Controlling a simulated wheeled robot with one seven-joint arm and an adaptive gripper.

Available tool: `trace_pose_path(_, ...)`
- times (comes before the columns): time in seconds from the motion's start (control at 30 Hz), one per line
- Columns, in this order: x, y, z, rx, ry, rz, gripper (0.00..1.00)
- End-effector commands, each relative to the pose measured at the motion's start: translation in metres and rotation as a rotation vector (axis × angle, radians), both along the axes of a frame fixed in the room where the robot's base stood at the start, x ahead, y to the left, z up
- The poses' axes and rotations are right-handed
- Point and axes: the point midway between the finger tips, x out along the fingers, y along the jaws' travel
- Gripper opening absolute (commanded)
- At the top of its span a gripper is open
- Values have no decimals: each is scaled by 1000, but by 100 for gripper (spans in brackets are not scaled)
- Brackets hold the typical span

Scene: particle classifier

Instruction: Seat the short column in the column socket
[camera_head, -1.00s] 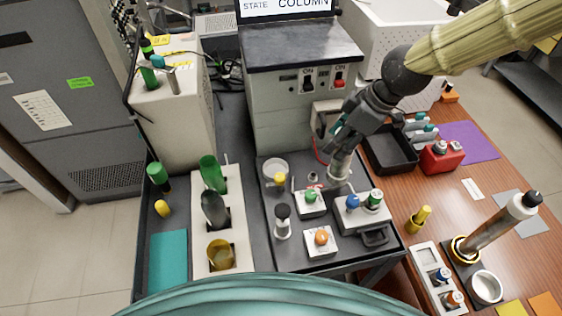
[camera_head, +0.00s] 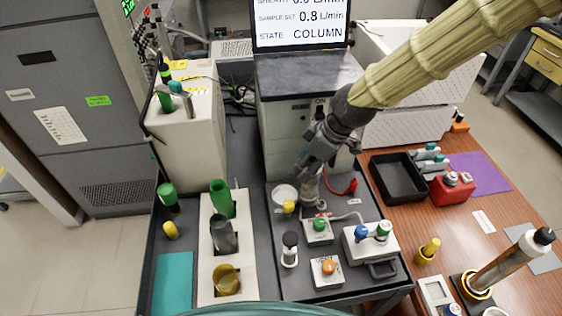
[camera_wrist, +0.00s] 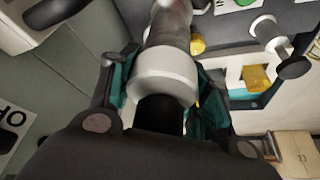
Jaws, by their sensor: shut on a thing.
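My gripper (camera_head: 312,170) is shut on a short grey column (camera_head: 308,192), held roughly upright over the dark cart top. In the wrist view the column (camera_wrist: 163,75) shows a white collar and a black near end between my teal-padded fingers. Its far end is blurred at the top of that view. In the head view its lower end is near the white round dish (camera_head: 284,194) and a yellow knob (camera_head: 289,207). I cannot make out the column socket; the column and gripper may hide it. I cannot tell whether the lower end touches anything.
A small box with a green knob (camera_head: 319,230) stands just in front of the column. A box with blue and green knobs (camera_head: 368,243) is to the right, with a pale tube. A black-topped post (camera_head: 289,248) stands in front. The instrument cabinet (camera_head: 300,95) rises behind.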

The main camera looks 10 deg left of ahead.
Motion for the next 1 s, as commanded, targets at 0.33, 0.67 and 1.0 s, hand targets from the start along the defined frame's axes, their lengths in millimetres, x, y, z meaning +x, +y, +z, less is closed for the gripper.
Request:
trace_pose_path(0.33,10,52,2,1,-1,1,0)
trace_pose_path(0.67,12,68,2,2,-2,1,0)
trace_pose_path(1.0,13,71,-28,1,0,0,0)
